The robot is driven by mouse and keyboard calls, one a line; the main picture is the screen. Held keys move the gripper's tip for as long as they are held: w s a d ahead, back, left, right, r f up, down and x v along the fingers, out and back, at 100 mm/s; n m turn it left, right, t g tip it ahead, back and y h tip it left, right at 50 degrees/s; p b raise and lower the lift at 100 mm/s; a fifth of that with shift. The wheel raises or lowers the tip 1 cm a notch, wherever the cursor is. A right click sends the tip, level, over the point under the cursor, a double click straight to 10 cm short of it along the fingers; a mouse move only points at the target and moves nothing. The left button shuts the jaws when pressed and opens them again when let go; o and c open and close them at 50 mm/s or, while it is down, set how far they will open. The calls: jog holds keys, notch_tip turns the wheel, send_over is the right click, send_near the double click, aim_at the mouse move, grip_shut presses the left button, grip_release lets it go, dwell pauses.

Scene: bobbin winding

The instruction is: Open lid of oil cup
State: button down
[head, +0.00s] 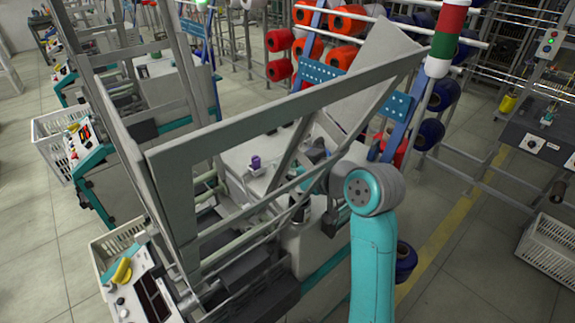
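No oil cup or lid can be made out for certain. The machine in front of me has a grey guard frame (285,103) standing up and a pale deck (240,160) behind its bars. A small purple item (255,162) stands on that deck; I cannot tell what it is. My teal and grey arm rises at the lower right and bends left towards the machine. The end of the arm is among the frame bars and dark machine parts, partly hidden. My gripper's fingers cannot be picked out clearly, and no held object shows.
The slanted bars of the guard frame cross close to my arm. A control panel (150,298) with a yellow bobbin (122,271) is at the lower left. A rack with red spools (340,57) stands behind.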

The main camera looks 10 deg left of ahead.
jog(key=shift+s+d+f, duration=0.1)
jog(key=shift+s+d, duration=0.05)
jog(key=shift+d, duration=0.1)
jog(key=shift+s+d+t+y, duration=0.4)
jog(key=shift+t+y, duration=0.3)
jog(key=shift+y, duration=0.2)
jog(key=shift+w, duration=0.1)
jog(key=c, duration=1.4)
grip_release()
jog(key=shift+o, duration=0.2)
jog(key=v, duration=1.2)
